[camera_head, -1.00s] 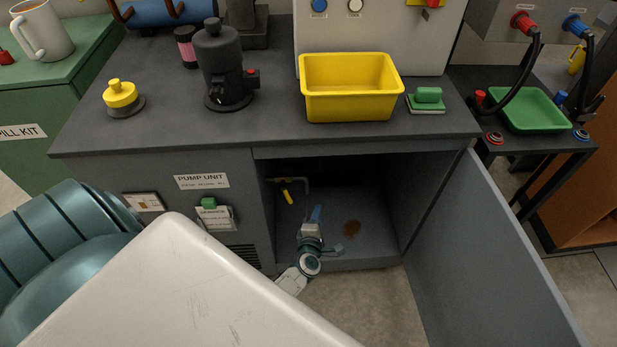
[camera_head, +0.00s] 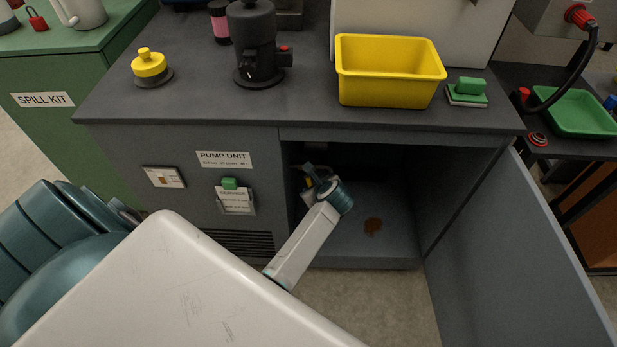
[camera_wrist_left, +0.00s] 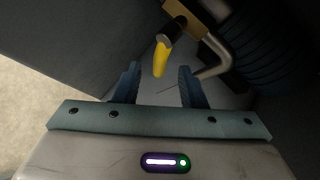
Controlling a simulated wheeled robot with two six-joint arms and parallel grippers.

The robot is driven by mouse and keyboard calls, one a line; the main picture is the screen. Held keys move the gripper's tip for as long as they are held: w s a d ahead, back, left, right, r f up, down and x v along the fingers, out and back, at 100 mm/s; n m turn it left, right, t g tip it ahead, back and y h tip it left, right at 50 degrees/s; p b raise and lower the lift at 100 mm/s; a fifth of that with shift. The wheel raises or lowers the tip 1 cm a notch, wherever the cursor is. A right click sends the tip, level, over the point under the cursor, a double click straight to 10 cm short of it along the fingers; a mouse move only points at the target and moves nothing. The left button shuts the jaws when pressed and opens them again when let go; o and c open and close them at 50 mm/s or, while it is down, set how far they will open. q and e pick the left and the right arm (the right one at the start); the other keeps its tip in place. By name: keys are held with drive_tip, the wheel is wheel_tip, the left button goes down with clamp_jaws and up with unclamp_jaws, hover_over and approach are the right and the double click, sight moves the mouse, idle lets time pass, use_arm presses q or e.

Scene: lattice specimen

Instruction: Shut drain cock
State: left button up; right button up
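The drain cock is inside the open cabinet of the pump unit, at its upper left. In the left wrist view its brass body (camera_wrist_left: 198,18) joins a bent grey pipe (camera_wrist_left: 216,58), and its yellow-sleeved lever (camera_wrist_left: 161,58) points down the picture. My left gripper (camera_wrist_left: 158,88) is open, with the lever showing between and just beyond its two blue fingers. I cannot tell whether a finger touches it. In the head view the left gripper (camera_head: 313,178) is at the cock and mostly hides it; a bit of yellow (camera_head: 308,182) shows. My right gripper is not in view.
The cabinet door (camera_head: 510,245) stands open at the right. A yellow tub (camera_head: 390,88), a dark pump (camera_head: 256,45) and a green-handled block (camera_head: 468,92) stand on the worktop above.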

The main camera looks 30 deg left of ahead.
sight(309, 185)
use_arm(q)
drive_tip(key=x, duration=0.6)
drive_tip(key=shift+w+a+f, duration=0.2)
drive_tip(key=shift+a+f, duration=0.05)
drive_tip(key=c, duration=0.6)
clamp_jaws()
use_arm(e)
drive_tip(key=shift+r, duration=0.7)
